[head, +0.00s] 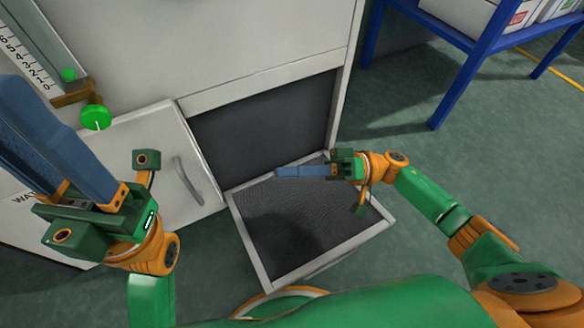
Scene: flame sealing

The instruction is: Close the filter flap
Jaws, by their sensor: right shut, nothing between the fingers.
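A white-framed panel with a dark mesh inside (251,243) lies folded out below a dark opening (262,125) in the white cabinet; I take it for the filter flap, standing open. My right gripper (278,172) is shut and empty. Its blue fingers point left and show over the panel's far part, near the opening; I cannot tell whether they touch it. My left gripper (22,92) is raised at the left, large in view, its blue fingers pointing to the upper left. The gap between them is not clear.
A white door or panel with a grey handle (186,181) stands left of the opening. A scale, a green knob (96,117) and a brass-coloured lever are at the upper left. A blue-framed rack (455,98) stands at the upper right. Green floor is clear between rack and panel.

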